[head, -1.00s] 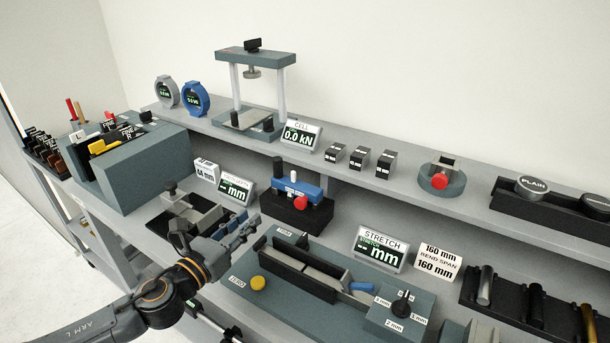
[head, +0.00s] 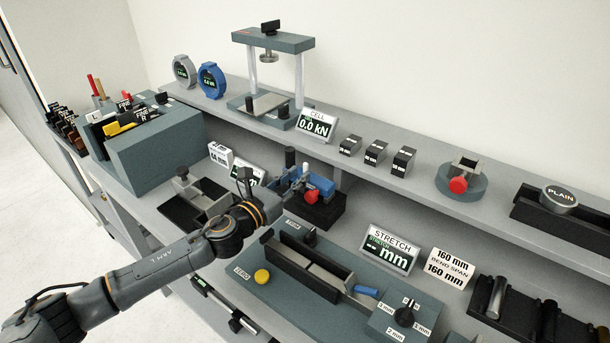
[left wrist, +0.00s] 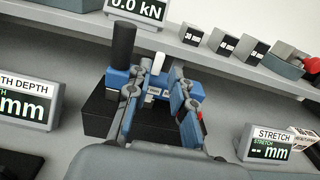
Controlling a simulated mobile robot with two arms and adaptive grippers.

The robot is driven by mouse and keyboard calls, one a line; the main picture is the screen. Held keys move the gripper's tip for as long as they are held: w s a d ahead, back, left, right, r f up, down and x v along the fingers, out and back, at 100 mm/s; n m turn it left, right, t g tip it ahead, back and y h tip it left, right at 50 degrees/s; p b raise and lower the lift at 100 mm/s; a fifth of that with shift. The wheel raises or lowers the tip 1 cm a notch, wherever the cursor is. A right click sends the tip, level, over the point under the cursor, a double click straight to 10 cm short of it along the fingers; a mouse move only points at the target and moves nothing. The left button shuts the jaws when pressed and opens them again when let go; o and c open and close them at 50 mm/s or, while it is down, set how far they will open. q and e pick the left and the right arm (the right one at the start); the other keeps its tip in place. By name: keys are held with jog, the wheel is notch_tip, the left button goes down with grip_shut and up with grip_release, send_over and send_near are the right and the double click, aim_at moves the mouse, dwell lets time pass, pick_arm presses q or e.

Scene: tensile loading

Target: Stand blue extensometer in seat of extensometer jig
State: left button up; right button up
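A blue extensometer (head: 318,184), with a black post, a white post and a red knob, lies on a black block (head: 322,214). My left gripper (head: 291,184) reaches it from the front left and hides part of it. In the left wrist view the fingers (left wrist: 162,88) stand apart, over the middle of the blue body (left wrist: 117,82), near the white post; contact cannot be told. The teal STRETCH device (head: 262,297), apparently the extensometer jig, has a yellow button, a dial and a dark channel. My right gripper is out of view.
The STRETCH display (head: 390,249) stands behind the teal device. The upper shelf carries a press (head: 272,42), small black blocks and a round base with a red knob (head: 460,183).

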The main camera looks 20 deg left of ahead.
aim_at(304, 170)
pick_arm(q)
jog(key=x, duration=0.5)
jog(key=shift+a+f+p, duration=0.15)
jog(key=shift+f+p, duration=0.1)
jog(key=shift+p, duration=0.05)
jog(key=shift+s, duration=0.1)
grip_shut()
